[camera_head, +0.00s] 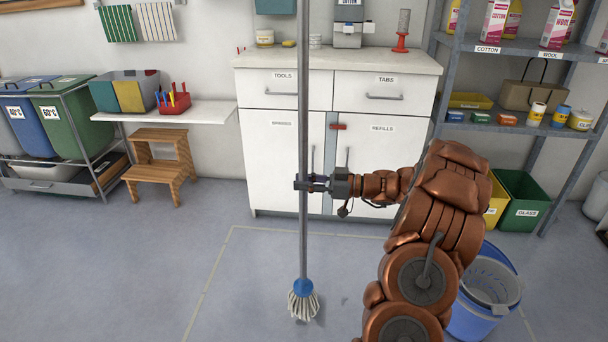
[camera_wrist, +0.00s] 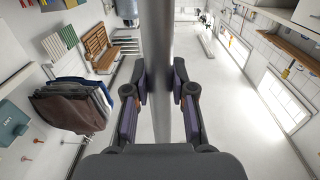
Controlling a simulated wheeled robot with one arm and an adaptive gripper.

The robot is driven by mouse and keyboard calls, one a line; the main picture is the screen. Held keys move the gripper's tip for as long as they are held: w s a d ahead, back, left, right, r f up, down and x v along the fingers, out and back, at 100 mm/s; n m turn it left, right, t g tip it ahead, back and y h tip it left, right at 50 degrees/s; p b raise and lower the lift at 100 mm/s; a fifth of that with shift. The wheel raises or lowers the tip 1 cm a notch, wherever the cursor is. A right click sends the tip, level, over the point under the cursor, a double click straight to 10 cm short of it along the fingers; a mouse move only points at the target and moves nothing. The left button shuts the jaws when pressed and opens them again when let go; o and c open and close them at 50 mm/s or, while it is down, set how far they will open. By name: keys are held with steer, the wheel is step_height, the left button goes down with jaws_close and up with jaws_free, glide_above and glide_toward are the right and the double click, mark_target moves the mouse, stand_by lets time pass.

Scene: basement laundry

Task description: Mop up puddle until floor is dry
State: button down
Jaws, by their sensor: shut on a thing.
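The mop (camera_head: 304,240) stands nearly upright, with a grey pole, a blue collar and a white string head (camera_head: 303,303). The head appears to rest on the grey floor. My gripper (camera_head: 305,184) is shut on the pole about halfway up its visible length. In the wrist view the pole (camera_wrist: 157,50) runs between the two fingers of my gripper (camera_wrist: 160,88). I cannot clearly make out a puddle; my arm hides part of the floor there.
A blue bucket (camera_head: 472,322) with a grey insert stands at the lower right, partly behind my arm. A white cabinet (camera_head: 270,150) is behind the mop. A wooden step stool (camera_head: 160,172) and wheeled bins (camera_head: 62,120) are at left. Floor left of the mop is clear.

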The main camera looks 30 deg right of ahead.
steer(key=shift+f, duration=0.8)
